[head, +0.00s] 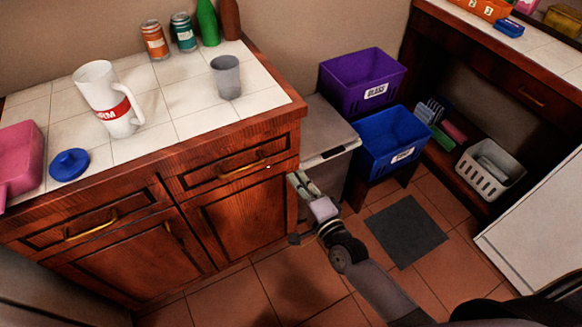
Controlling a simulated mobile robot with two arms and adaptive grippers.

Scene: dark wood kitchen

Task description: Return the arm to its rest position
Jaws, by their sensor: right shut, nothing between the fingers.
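My right gripper (298,182) is in front of the right end of the wooden counter cabinet (243,222), close to its corner below the drawer. Its fingers are shut and hold nothing. My right arm (370,280) comes up from the bottom right of the head view, over the tiled floor. I cannot tell whether the fingertips touch the cabinet. My left gripper is not in view.
A white mug (100,98), a blue lid (69,164) and a grey cup (226,78) stand on the tiled counter. A grey bin (328,130), purple crate (345,72) and blue crate (385,140) are beyond the gripper. Floor (290,283) is clear around a dark mat (406,232).

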